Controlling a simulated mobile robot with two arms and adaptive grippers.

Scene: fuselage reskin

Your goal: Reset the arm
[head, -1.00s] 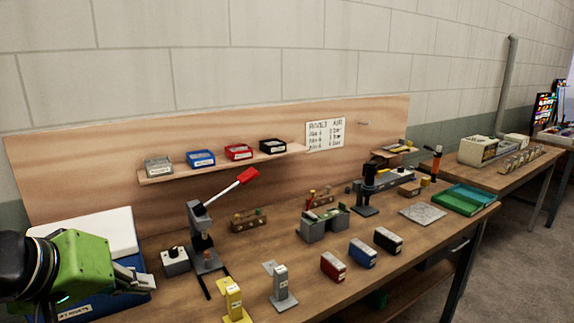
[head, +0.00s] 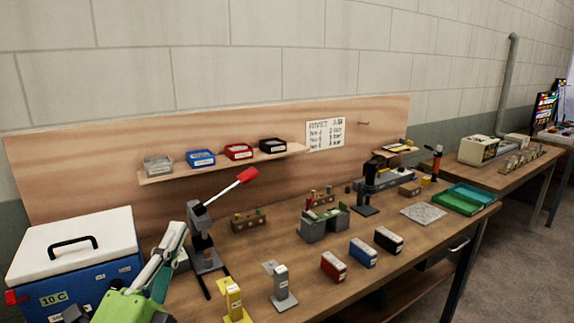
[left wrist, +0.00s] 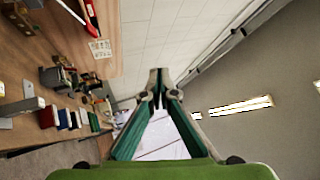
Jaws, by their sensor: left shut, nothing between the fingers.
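My left gripper (head: 176,232) has a green body at the bottom left of the head view. Its grey fingers point up and to the right, in front of the bench and just right of the blue cooler box. In the left wrist view its fingertips (left wrist: 159,78) meet, with nothing between them. The fingers look clear of the bench objects there, with the wall and ceiling beyond. My right gripper is in neither view.
The blue cooler (head: 85,276) with a white lid (head: 70,243) stands beside the left gripper. A red-handled lever press (head: 206,240) is close on its right. Yellow (head: 233,298) and grey (head: 281,285) stands are near the front edge. Small boxes (head: 362,252) stand farther right.

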